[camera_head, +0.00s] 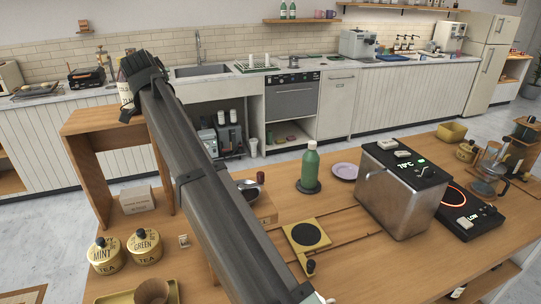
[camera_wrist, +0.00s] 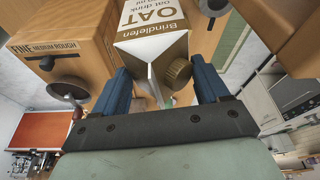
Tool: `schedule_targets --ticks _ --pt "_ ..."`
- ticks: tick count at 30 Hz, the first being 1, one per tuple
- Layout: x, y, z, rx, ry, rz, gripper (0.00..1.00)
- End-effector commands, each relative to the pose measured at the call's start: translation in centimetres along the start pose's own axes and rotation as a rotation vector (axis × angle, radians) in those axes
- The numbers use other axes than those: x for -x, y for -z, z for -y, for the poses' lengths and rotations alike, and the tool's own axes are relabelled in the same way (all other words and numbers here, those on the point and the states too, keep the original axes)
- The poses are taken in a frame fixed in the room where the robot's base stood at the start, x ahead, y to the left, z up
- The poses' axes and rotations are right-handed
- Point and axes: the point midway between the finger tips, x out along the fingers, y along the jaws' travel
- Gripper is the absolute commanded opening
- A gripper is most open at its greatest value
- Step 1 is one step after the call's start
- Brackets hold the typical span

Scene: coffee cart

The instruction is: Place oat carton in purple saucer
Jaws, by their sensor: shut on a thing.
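The oat carton (camera_wrist: 155,25) is white and tan with "OAT" lettering and a brown round cap. In the wrist view it sits between the two blue fingers of my gripper (camera_wrist: 165,80), which is shut on it near its peaked top. The purple saucer (camera_head: 345,171) lies flat and empty on the wooden counter, far to the right of my gripper, between the green bottle and the metal machine.
A green bottle (camera_head: 309,165) stands on a dark coaster left of the saucer. A metal box with a display (camera_head: 400,195) is close on its right. A tan grinder (camera_wrist: 55,45) is beside the carton in the wrist view. Tea tins (camera_head: 144,246) stand at lower left.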

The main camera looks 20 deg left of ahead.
Motion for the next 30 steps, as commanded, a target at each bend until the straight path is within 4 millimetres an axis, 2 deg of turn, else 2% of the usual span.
schedule_targets --ticks 5,8,11,20,30 --pt "-0.1 0.8 0.0 -0.001 0.000 0.000 0.00" --pt "-0.5 2.5 0.1 0.001 0.001 0.003 0.00" --pt "-1.2 5.1 0.1 0.004 0.001 0.006 0.00" --pt "-3.8 15.0 -0.7 0.025 0.005 0.018 0.00" --pt "-6.6 26.2 -3.2 0.048 0.011 0.023 0.00"
